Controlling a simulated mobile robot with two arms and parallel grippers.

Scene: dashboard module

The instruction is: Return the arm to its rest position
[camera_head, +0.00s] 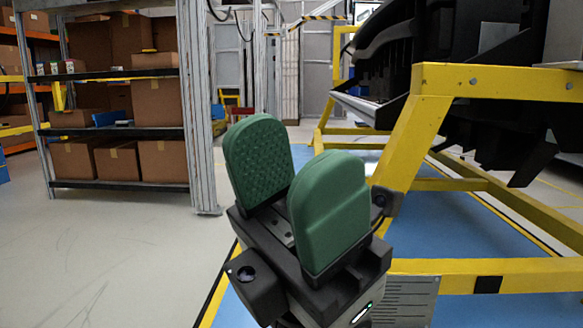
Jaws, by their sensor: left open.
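My left gripper (290,184) is large in the lower middle of the head view, with two green padded fingers pointing up. The fingers stand apart with nothing between them, so it is open and empty. It is in front of the yellow frame (408,140) that carries the dark dashboard module (392,58) at the right. I cannot tell whether the gripper touches the frame; it overlaps the frame's lower part in the picture. My right gripper is not in view.
Yellow beams fill the right side, over a blue floor mat (445,234). A shelf rack (120,130) with cardboard boxes stands at the left, beside a grey metal post (200,110). The grey floor (110,245) at the lower left is clear.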

